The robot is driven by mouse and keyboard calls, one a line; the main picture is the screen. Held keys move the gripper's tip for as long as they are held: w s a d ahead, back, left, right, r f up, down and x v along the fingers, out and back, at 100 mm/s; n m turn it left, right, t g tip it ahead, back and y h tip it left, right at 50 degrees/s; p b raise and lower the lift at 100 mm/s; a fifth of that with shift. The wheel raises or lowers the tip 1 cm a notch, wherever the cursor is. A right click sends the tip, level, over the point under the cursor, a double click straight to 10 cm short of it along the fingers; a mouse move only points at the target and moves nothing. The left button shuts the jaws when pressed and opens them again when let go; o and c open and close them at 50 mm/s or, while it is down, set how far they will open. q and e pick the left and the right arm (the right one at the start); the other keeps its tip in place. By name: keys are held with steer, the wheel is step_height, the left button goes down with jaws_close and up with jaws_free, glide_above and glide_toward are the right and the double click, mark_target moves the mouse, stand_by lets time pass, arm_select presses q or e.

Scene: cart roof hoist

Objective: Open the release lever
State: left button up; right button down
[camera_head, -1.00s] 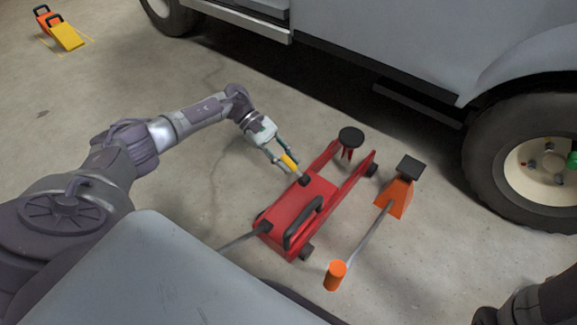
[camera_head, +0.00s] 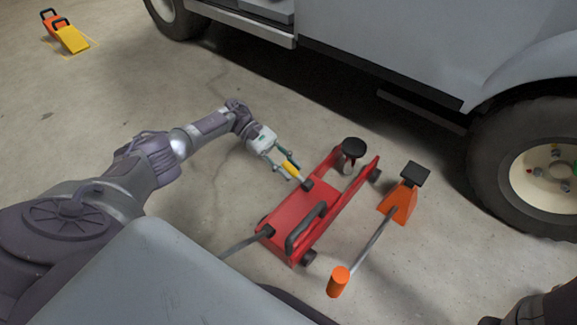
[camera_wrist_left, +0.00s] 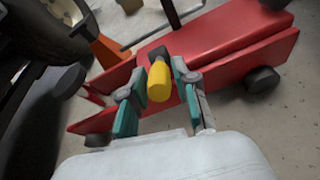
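The release lever (camera_head: 291,168) is a short rod with a yellow grip, rising at a tilt from a black pivot on the red floor jack (camera_head: 291,211). My left gripper (camera_head: 284,160) reaches it from the upper left in the head view. In the left wrist view the yellow grip (camera_wrist_left: 159,82) lies between the two teal-padded fingers (camera_wrist_left: 160,100), with a narrow gap showing on both sides, so the gripper looks open around the lever. Whether a pad touches it farther along is hidden. My right gripper is out of view; only part of my right arm shows at lower right.
The jack's black round saddle (camera_head: 353,146) and black carrying handle (camera_head: 305,227) stand up from it. An orange jack stand (camera_head: 400,203) and an orange-tipped bar (camera_head: 339,281) are to its right. The grey vehicle (camera_head: 390,45) is behind.

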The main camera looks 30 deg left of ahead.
arm_select(q)
steer(key=shift+o, duration=1.2)
steer(key=s+v, duration=0.1)
steer(key=v, duration=0.6)
steer(key=shift+w+a, duration=0.2)
steer(key=shift+w, duration=0.3)
